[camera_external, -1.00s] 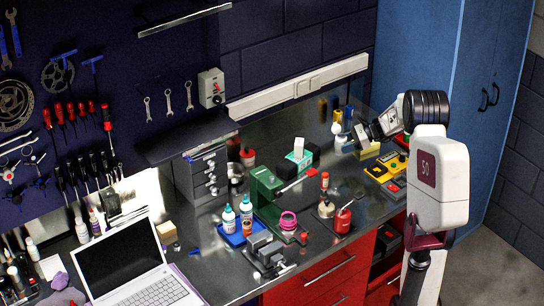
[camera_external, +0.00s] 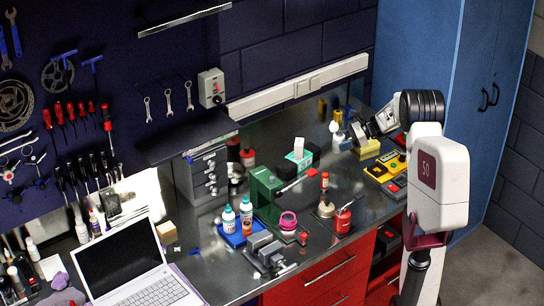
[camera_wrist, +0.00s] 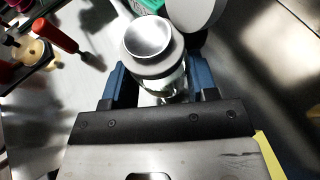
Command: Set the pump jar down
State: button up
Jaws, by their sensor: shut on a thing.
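The pump jar (camera_wrist: 150,48) shows in the wrist view as a clear and silvery jar with a shallow metal dish on top. It sits between the two blue fingers of my gripper (camera_wrist: 158,88), which is shut on it. In the external view my gripper (camera_external: 352,138) is at the back right of the bench, beside the pale jar (camera_external: 341,143). The jar is small there and partly hidden by the gripper. I cannot tell whether its base touches the bench.
A white rounded thing (camera_wrist: 194,12) is close beyond the jar. A yellow block (camera_external: 370,148) and a yellow case (camera_external: 384,167) lie to the right. A black and green box (camera_external: 300,158), a brass-coloured oiler (camera_external: 325,208) and a red can (camera_external: 342,220) stand to the left and front.

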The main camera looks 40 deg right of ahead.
jog(key=w+d, duration=0.1)
jog(key=w, duration=0.3)
jog(key=w+d, duration=0.2)
jog(key=w, duration=0.2)
jog(key=w+d+f, duration=0.1)
jog(key=w+d, duration=0.1)
jog(key=w, duration=0.2)
jog(key=shift+w+d+f, duration=0.1)
jog(key=shift+w+d, duration=0.15)
jog(key=shift+w, duration=0.1)
jog(key=shift+f, duration=1.75)
jog(key=shift+f, duration=0.1)
jog(key=o, duration=1)
jog(key=v, duration=1.2)
jog(key=shift+s, duration=0.1)
